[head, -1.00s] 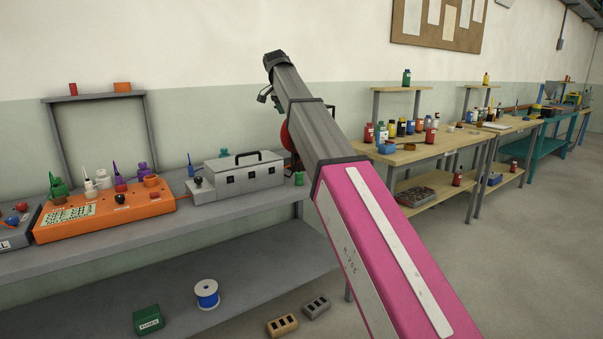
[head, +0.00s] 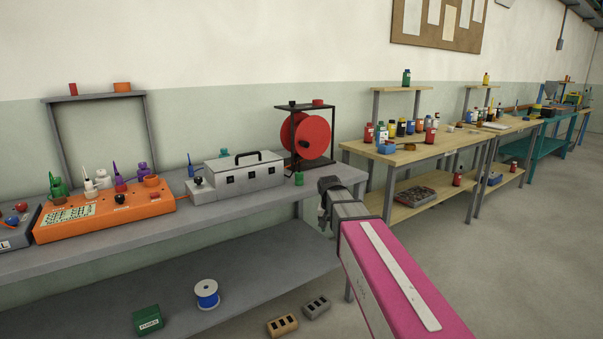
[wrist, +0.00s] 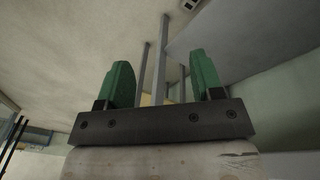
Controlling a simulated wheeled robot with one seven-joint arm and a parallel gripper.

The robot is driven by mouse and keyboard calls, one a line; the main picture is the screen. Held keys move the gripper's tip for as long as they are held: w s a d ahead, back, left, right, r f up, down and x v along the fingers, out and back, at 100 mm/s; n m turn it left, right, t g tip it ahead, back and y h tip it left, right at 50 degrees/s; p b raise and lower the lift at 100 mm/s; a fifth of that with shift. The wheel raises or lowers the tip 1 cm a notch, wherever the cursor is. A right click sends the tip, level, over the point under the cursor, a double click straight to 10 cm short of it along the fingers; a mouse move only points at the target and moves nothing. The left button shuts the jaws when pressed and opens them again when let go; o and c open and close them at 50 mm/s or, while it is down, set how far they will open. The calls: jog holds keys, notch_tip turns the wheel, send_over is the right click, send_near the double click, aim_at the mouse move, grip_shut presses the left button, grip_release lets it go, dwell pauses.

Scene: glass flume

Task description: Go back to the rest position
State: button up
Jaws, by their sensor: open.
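My gripper (wrist: 162,80) shows in the wrist view with its two green fingers apart and nothing between them. In the head view my pink and grey arm comes in from the lower right. Its grey far end stands in front of the right end of the grey bench. The fingers cannot be made out in the head view.
The grey bench (head: 232,208) holds an orange box (head: 104,210), a grey box with a handle (head: 243,173) and a red reel (head: 313,136). Wooden tables (head: 425,153) with bottles stand to the right. The floor (head: 520,250) at the right is clear.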

jog(key=s+d+f+n, duration=0.1)
jog(key=s+d+f, duration=0.2)
jog(key=s+f, duration=0.5)
jog(key=s+d+f+n+g+y, duration=0.1)
jog(key=s+d+f, duration=0.3)
jog(key=s+f, duration=0.4)
jog(key=s, duration=0.2)
jog(key=shift+s+d+f, duration=0.15)
jog(key=shift+s+f, duration=0.1)
jog(key=shift+s, duration=0.05)
